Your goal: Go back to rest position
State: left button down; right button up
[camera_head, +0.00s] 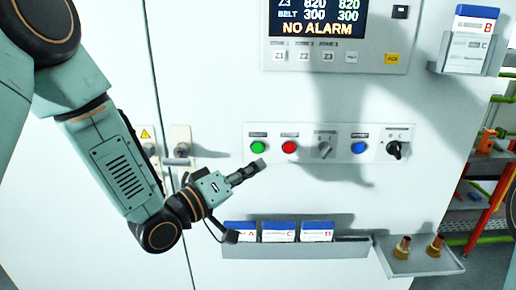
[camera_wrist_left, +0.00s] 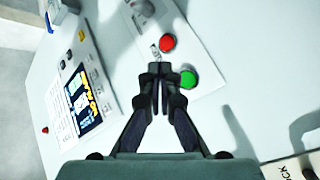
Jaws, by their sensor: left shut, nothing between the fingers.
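My left gripper (camera_head: 248,172) is shut and empty in front of the cabinet, its fingertips just below the green button (camera_head: 258,147). In the left wrist view my left gripper (camera_wrist_left: 168,70) points at the button panel, with the red button (camera_wrist_left: 167,43) above its tips and the green button (camera_wrist_left: 188,79) to their right. I cannot tell whether the tips touch the panel. My right gripper is not in view; only a small part of an arm shows at the right edge of the head view.
The button panel (camera_head: 371,145) also carries a blue button (camera_head: 360,147) and a black knob (camera_head: 394,149). Below it are a card rack (camera_head: 290,250) with several cards and a small tray (camera_head: 400,266) with two brass fittings. A display (camera_head: 318,17) reads NO ALARM.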

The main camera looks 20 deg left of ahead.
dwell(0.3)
pick_arm(q)
jog(key=s+a+f+m+g+y+b, duration=0.1)
jog(key=s+a+f+g+y+b, duration=0.25)
jog(key=f, duration=1.05)
jog(key=s+a+f+m+g+y+b, duration=0.15)
jog(key=s+f+g+y, duration=0.35)
jog(key=f, duration=0.8)
jog(key=s+a+f+g+b, duration=0.1)
jog(key=s+f+g+b, duration=0.6)
jog(key=s+f, duration=2)
jog(key=m+y+b, duration=0.1)
jog(key=b, duration=0.5)
jog(key=shift+s+f+g, duration=0.15)
jog(key=shift+s+g, duration=0.15)
jog(key=shift+g, duration=0.05)
jog(key=shift+a, duration=0.1)
